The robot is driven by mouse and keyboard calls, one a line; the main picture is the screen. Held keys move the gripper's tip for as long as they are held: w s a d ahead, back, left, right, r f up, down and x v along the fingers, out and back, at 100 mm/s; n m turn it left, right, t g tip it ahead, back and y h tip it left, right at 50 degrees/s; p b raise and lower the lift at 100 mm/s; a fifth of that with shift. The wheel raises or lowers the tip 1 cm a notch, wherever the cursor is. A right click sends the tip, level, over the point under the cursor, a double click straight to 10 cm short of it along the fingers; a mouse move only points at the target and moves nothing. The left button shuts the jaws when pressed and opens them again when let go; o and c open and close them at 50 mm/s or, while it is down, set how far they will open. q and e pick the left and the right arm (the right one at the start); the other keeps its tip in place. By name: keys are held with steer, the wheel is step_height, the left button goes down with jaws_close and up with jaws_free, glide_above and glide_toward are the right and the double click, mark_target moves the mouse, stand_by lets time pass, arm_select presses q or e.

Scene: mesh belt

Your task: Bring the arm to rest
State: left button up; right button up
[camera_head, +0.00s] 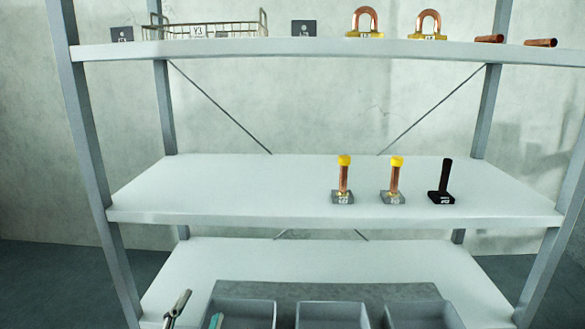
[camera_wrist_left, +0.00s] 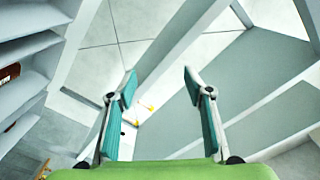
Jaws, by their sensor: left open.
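My left gripper (camera_head: 197,314) shows at the bottom left of the head view, in front of the lowest shelf and beside the left grey bin. In the left wrist view the gripper (camera_wrist_left: 160,100) has its two teal-padded fingers spread wide, with nothing between them. Shelf posts, pale boards and small yellow-tipped items appear beyond the fingers, some way off. Most of the left arm is out of the head view. My right gripper is in neither view.
A metal rack has a top shelf (camera_head: 330,50), a middle shelf (camera_head: 230,190) and a lowest shelf (camera_head: 230,262). A wire basket (camera_head: 215,31) and copper parts stand on top. Copper posts (camera_head: 343,180) and a black post (camera_head: 444,180) stand mid-shelf. Grey bins (camera_head: 333,304) sit in front.

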arm_select(q)
steer(key=s+a+f+n+g+y, duration=0.1)
steer(key=s+a+f+n+g, duration=0.15)
steer(key=s+f+g, duration=0.4)
steer(key=s+a+f+n+g+y, duration=0.1)
steer(key=s+a+f+n+g, duration=0.15)
steer(key=f, duration=0.75)
steer(key=s+d+f+n+g+h, duration=0.1)
steer(key=s+f+g, duration=0.2)
steer(key=s+f, duration=0.35)
steer(key=s+d+f+n+g+h, duration=0.1)
steer(key=s+f+n+g, duration=0.15)
steer(key=s, duration=0.75)
step_height(320, 180, down, 26)
steer(key=s+f+g, duration=0.1)
steer(key=s+g, duration=0.1)
steer(key=s+a+f+m, duration=0.1)
steer(key=s+a+f, duration=0.1)
steer(key=s+f, duration=1.3)
steer(key=shift+s+a+f+g+y, duration=0.3)
steer(key=shift+s+a+g, duration=0.1)
steer(key=shift+s, duration=0.45)
